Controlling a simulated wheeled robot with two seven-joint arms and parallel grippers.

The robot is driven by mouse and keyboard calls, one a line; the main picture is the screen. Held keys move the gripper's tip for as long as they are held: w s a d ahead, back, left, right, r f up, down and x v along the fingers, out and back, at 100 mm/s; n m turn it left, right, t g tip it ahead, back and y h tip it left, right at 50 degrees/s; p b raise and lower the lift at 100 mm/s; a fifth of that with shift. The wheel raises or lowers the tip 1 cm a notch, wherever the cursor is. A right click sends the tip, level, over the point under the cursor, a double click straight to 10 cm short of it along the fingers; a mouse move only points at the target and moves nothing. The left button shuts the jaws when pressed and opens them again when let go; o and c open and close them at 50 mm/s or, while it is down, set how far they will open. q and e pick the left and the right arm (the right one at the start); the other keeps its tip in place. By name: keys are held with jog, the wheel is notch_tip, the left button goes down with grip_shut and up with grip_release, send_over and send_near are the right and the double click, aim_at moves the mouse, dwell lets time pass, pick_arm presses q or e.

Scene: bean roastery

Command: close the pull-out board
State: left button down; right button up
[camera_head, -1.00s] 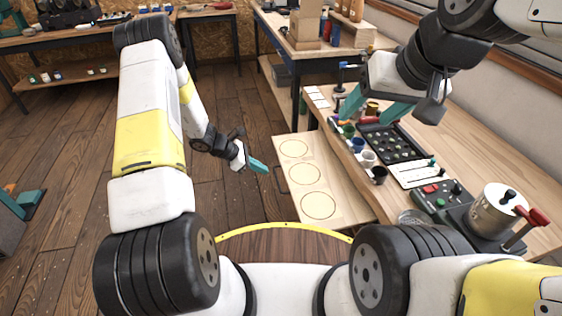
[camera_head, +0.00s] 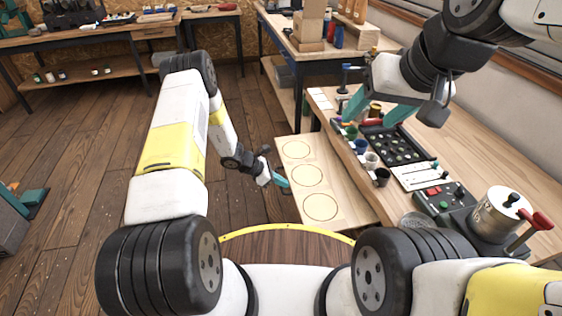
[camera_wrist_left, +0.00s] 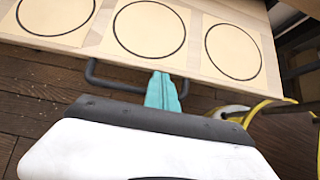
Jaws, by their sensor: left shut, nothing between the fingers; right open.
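The pull-out board (camera_head: 322,180) is a pale wooden board with three dark circles, sticking out to the left from under the workbench. In the left wrist view the board (camera_wrist_left: 100,44) fills the upper part, with a dark bar handle (camera_wrist_left: 112,84) along its near edge. My left gripper (camera_head: 284,183) is shut and empty at the board's left edge. In the wrist view its teal fingertips (camera_wrist_left: 162,84) are at the handle; I cannot tell whether they touch it. My right gripper (camera_head: 375,108) is open above the back part of the workbench.
The workbench (camera_head: 480,140) holds a black tray (camera_head: 393,146), several small cups, a control box (camera_head: 444,199) and a metal canister (camera_head: 497,212). Another table (camera_head: 285,30) stands behind. The wooden floor left of the board is clear.

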aim_at(338, 176)
pick_arm(q)
jog(key=shift+d, duration=0.1)
jog(key=w+d, duration=0.1)
jog(key=d, duration=0.5)
jog(key=w+d, duration=0.2)
jog(key=d, duration=0.5)
jog(key=w+d, duration=0.2)
jog(key=d, duration=0.4)
jog(key=shift+d, duration=0.35)
jog(key=shift+w+d, duration=0.25)
jog(key=shift+d, duration=0.2)
pick_arm(e)
jog(key=shift+w+a, duration=0.4)
jog(key=shift+w, duration=0.15)
